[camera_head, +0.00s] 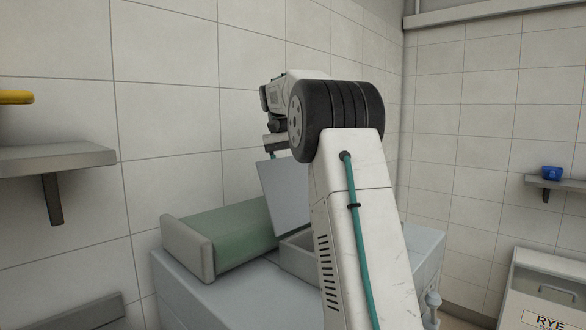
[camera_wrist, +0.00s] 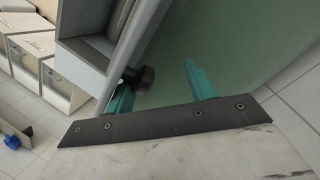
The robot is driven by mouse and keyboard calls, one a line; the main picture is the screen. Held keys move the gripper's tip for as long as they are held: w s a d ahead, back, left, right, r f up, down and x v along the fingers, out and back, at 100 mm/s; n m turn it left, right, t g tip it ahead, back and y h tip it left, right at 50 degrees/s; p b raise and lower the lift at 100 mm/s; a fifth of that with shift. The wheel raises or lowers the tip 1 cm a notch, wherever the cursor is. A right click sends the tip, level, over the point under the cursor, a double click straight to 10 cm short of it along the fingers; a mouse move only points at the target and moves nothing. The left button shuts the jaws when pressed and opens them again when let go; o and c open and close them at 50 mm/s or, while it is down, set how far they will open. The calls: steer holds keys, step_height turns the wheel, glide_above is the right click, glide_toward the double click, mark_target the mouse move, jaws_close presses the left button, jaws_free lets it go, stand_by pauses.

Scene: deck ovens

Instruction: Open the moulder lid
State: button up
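The moulder (camera_head: 190,285) is a pale grey machine with a green belt (camera_head: 232,235) on its left. Its lid (camera_head: 284,198) is a flat grey panel, raised and steeply tilted beside an open-topped box. In the wrist view the lid (camera_wrist: 136,35) shows edge-on, with a dark round knob (camera_wrist: 140,78) by it. My gripper (camera_wrist: 160,85) has two teal fingers spread apart. The knob is close to the left finger; I cannot tell if they touch. In the head view my gripper (camera_head: 275,147) is at the lid's top edge, partly hidden by my arm.
A wall shelf (camera_head: 55,157) with a yellow item is at left. A small shelf (camera_head: 560,183) with a blue item (camera_head: 552,172) is at right. A white bin marked RYE (camera_head: 545,290) stands at lower right. Tiled walls are close behind the moulder.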

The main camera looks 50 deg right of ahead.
steer(key=shift+s+d+f, duration=0.15)
steer(key=shift+d, duration=0.2)
steer(key=shift+r, duration=0.2)
